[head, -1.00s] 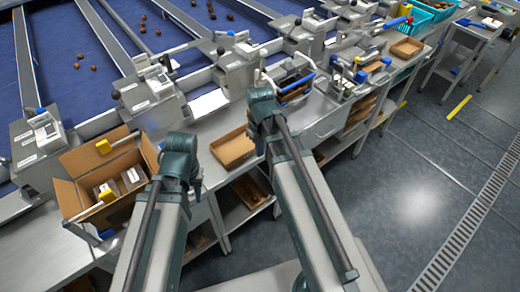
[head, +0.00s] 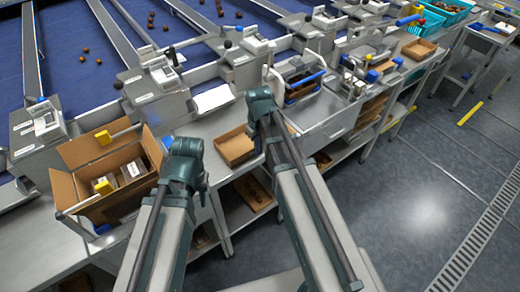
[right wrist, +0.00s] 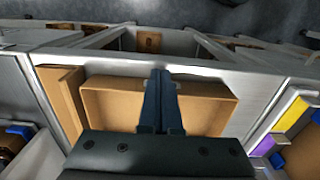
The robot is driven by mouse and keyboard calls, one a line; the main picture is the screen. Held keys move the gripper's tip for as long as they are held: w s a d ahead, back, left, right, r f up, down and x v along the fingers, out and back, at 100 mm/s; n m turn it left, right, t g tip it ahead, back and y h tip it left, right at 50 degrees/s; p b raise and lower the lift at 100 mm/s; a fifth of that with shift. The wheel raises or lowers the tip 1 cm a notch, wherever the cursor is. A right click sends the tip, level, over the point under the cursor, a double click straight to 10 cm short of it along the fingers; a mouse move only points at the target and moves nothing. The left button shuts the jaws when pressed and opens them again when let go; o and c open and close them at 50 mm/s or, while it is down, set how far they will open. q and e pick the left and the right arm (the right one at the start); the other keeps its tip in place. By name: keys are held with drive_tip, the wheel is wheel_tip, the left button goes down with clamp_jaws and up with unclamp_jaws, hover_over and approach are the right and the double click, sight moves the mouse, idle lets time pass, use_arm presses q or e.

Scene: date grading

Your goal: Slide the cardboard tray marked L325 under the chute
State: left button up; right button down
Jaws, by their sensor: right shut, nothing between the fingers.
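An open cardboard tray (head: 233,160) sits on the metal bench near its front edge in the head view, partly behind my right arm. It also shows in the right wrist view (right wrist: 110,105). No L325 mark is legible. My right gripper (right wrist: 160,80) is shut and empty, with its fingers in front of the middle of the tray; I cannot tell whether they touch it. My arms hide both grippers in the head view. Several grey metal chute units (head: 155,88) stand at the lane ends behind the bench; I cannot tell which is the task's chute.
A large open carton (head: 72,192) with packs inside stands at the left. A device with blue handles (head: 302,78) stands right of the tray. Another tray (head: 425,49) lies further right. Shelves below hold a tray (head: 253,193).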

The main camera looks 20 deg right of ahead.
approach(239, 135)
drive_tip(key=w+f, duration=0.1)
drive_tip(key=f, duration=0.1)
drive_tip(key=w+a+f, duration=0.1)
drive_tip(key=w+f, duration=0.2)
drive_tip(key=f, duration=0.1)
drive_tip(key=shift+w+a, duration=0.15)
drive_tip(key=shift+r, duration=0.1)
drive_tip(key=shift+s, duration=0.2)
